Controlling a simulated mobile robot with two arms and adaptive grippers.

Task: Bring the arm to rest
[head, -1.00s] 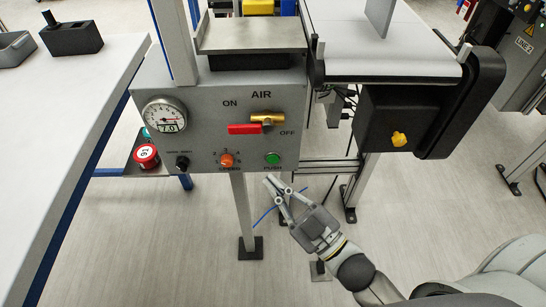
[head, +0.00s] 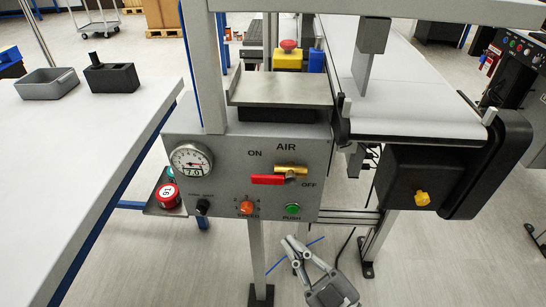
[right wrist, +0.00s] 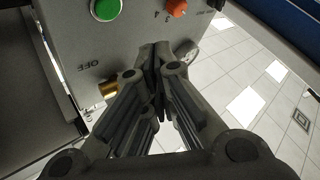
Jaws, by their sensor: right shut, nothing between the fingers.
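My right gripper (head: 296,246) is at the bottom of the head view, below the green push button on the grey control panel (head: 232,198). Its fingers are shut and empty, apart from the panel as far as the head view shows. In the right wrist view the closed fingers (right wrist: 160,62) point toward the panel, with the green button (right wrist: 105,9) and the orange speed knob (right wrist: 174,8) at the top. Most of my right arm is out of the head view. My left gripper is not in view.
The panel carries a gauge (head: 191,160) and a red-handled air valve (head: 270,179). A conveyor (head: 392,100) with a black end housing (head: 500,165) stands at right. A white table (head: 90,150) with a grey tray (head: 47,83) is at left. Open floor lies below the panel.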

